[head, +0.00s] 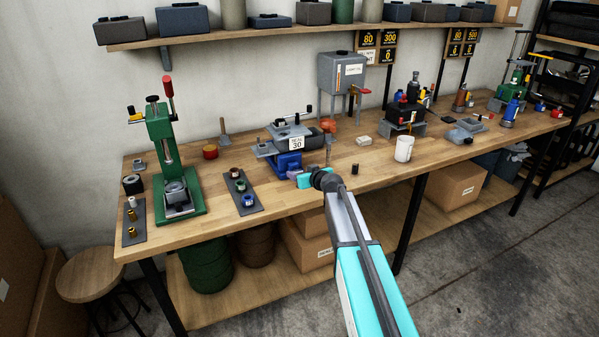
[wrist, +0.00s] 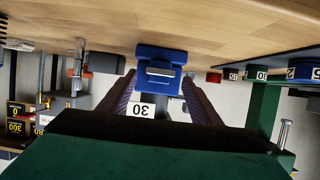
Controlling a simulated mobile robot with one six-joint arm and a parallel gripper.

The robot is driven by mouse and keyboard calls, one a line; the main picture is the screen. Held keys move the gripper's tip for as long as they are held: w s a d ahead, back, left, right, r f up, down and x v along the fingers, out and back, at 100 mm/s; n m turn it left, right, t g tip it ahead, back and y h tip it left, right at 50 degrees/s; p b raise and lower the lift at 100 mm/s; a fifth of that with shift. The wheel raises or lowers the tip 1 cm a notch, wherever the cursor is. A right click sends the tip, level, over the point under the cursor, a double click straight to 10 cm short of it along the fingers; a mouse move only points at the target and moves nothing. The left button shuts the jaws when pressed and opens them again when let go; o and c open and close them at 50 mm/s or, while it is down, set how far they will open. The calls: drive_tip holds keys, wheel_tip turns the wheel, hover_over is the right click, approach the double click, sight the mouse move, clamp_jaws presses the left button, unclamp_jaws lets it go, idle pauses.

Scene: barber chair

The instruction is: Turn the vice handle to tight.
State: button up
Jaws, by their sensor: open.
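The vice (head: 288,160) stands near the front edge of the workbench, with a blue base, grey upper parts and a white tag reading 30. In the wrist view, upside down, its blue part (wrist: 158,62) and tag (wrist: 141,110) show between my fingers. A thin grey upright rod with an orange knob (head: 328,127) stands at its right; I cannot tell for sure whether this is the vice handle. My gripper (head: 305,179) is at the front of the vice, low over the bench edge. In the wrist view its fingers (wrist: 158,98) are apart, with nothing visibly clasped.
A green press (head: 160,140) and a dark tray with small rings (head: 240,192) stand to the left. A white mug (head: 404,148), a small black cylinder (head: 355,168) and a grey tank (head: 340,72) are to the right. A shelf (head: 250,36) runs above the bench.

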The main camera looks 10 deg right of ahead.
drive_tip(key=shift+w+a+f, duration=0.15)
drive_tip(key=shift+w+f, duration=0.1)
drive_tip(key=shift+w, duration=0.2)
drive_tip(key=c, duration=1)
drive_tip(key=shift+c, duration=0.2)
